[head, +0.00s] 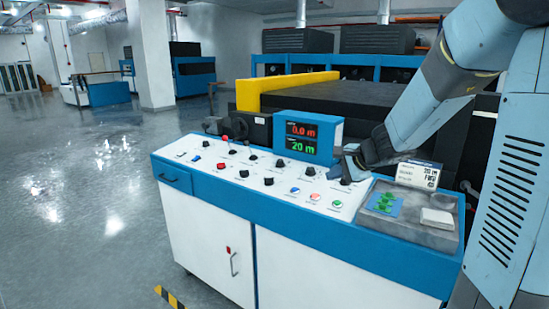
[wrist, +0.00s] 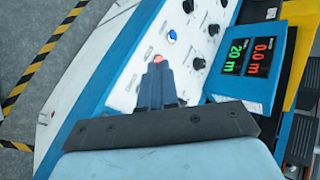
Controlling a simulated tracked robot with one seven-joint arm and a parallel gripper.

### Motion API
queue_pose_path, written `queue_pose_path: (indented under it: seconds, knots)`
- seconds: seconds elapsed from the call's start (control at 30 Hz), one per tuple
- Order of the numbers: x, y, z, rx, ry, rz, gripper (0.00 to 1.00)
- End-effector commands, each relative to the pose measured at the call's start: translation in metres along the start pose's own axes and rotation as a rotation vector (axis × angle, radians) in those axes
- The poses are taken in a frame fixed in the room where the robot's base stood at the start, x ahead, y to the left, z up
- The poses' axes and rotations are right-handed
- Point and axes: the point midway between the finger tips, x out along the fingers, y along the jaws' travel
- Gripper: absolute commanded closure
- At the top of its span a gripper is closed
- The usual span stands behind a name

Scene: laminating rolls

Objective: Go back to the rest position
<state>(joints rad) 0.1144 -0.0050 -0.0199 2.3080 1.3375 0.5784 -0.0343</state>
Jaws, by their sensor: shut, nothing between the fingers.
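My gripper (head: 345,167) is shut and empty, low over the right part of the white control panel (head: 205,160). In the wrist view the gripper (wrist: 158,68) has its fingers together, pointing at the panel. A red button (wrist: 157,58) shows right at the fingertips there. I cannot tell whether they touch it. In the head view the red button (head: 315,197) sits between a blue button (head: 295,190) and a green button (head: 333,203), to the lower left of the gripper. The display (head: 302,138) reads 0.0 m in red and 20 m in green.
A grey tray (head: 425,236) at the panel's right end holds a blue card with green shapes (head: 384,204) and a pale block (head: 437,218). A white labelled box (head: 418,175) stands behind. The large machine with a yellow guard (head: 250,95) is beyond. Floor at left is open.

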Motion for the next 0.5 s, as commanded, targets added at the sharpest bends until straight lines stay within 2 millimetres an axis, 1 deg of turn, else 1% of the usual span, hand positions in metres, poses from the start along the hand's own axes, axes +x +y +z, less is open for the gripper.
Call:
queue_pose_path:
  seconds: [0.03,0.2,0.3,0.5]
  knots:
    - [-0.014,0.000,0.014,-0.070,-0.012,0.009,1.00]
    - [-0.053,0.012,0.053,-0.300,-0.048,0.066,1.00]
    - [-0.076,0.023,0.072,-0.434,-0.059,0.106,1.00]
    - [-0.121,0.052,0.099,-0.691,-0.057,0.201,1.00]
